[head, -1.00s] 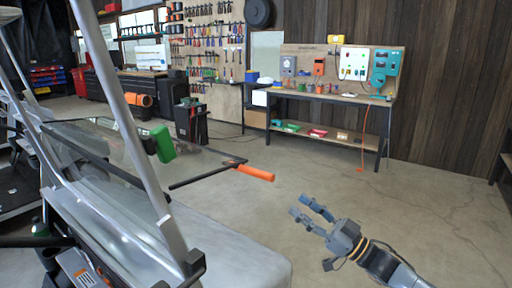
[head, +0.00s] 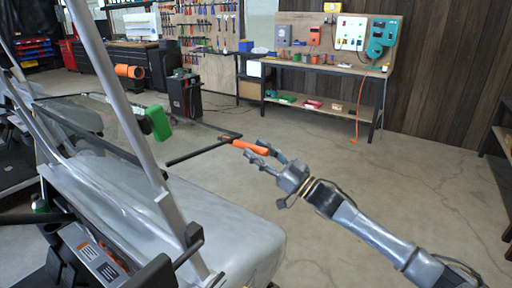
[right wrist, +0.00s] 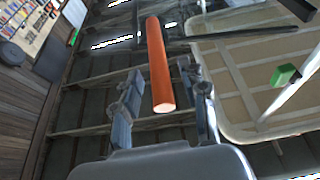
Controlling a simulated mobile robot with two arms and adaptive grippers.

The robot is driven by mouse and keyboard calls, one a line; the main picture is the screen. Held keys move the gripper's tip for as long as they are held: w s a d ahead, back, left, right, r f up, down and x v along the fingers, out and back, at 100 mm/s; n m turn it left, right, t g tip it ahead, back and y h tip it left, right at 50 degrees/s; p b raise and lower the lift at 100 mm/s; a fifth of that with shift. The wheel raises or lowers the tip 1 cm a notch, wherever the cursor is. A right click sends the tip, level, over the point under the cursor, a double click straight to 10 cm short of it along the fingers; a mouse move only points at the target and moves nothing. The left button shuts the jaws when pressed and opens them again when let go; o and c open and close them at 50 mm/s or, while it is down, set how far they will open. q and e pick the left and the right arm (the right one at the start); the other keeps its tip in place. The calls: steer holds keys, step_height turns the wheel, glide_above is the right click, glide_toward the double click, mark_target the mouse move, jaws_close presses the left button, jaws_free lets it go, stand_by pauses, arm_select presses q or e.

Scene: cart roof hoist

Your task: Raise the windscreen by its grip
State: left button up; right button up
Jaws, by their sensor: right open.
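The windscreen (head: 108,122) is a clear pane in a dark frame, folded out nearly flat from the cart on the left. Its orange grip (head: 249,147) sticks out from the frame's right corner. My right gripper (head: 265,153) is at the free end of the grip. In the right wrist view the orange grip (right wrist: 158,70) runs between the two spread fingers of my open right gripper (right wrist: 160,105), with gaps on both sides. A green block (head: 158,122) sits at the windscreen's edge near the cart post. My left gripper is not in view.
The silver cart post (head: 128,110) and the grey cart body (head: 200,205) stand at the left. A workbench (head: 325,71) with wall boxes is at the back.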

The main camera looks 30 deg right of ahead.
steer(key=shift+w+a+r, duration=0.2)
steer(key=shift+w+a, duration=0.05)
steer(key=shift+w, duration=0.2)
jaws_close()
steer(key=shift+r, duration=0.15)
